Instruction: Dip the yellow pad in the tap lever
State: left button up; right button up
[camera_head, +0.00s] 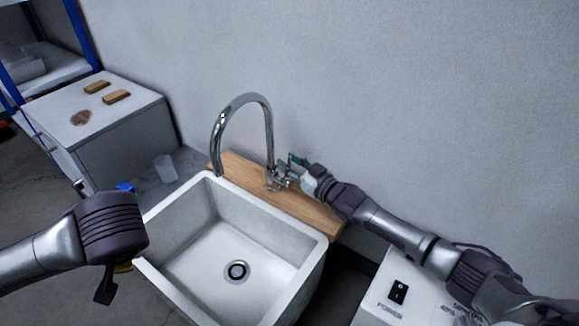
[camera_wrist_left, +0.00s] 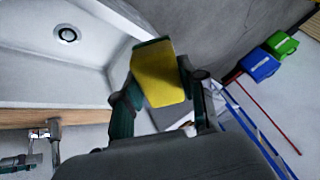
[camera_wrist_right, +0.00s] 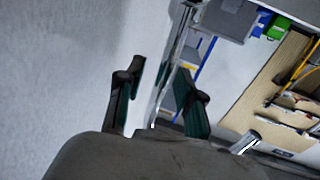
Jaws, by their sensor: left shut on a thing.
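The yellow pad (camera_wrist_left: 160,75) is held between the fingers of my left gripper (camera_wrist_left: 165,90) in the left wrist view. In the head view only a yellow sliver (camera_head: 123,267) shows under my left wrist, left of the sink. The chrome tap (camera_head: 242,98) arches up from a wooden board (camera_head: 300,203) behind the sink. My right gripper (camera_head: 292,172) is at the tap's base, by the lever, which is mostly hidden. In the right wrist view its fingers (camera_wrist_right: 160,95) are apart, with the chrome pipe showing between them; I cannot tell whether they touch the lever.
The white sink (camera_head: 200,245) with its drain lies between my arms and looks empty. A clear cup (camera_head: 165,167) stands left of it. A cabinet (camera_head: 130,135) bears two tan blocks and a brown round thing. A white device (camera_head: 385,305) is at lower right. The wall is close behind the tap.

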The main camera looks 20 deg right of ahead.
jog(key=shift+w, duration=0.1)
grip_shut()
jog(key=shift+a, duration=0.1)
dwell(0.3)
jog(key=shift+a+r+n+p, duration=0.1)
jog(key=shift+a+n+p, duration=0.1)
jog(key=shift+n+p, duration=0.15)
jog(key=shift+s+a+n, duration=0.2)
jog(key=shift+s+n, duration=0.15)
jog(key=shift+n, duration=0.1)
grip_release()
jog(key=shift+s, duration=0.1)
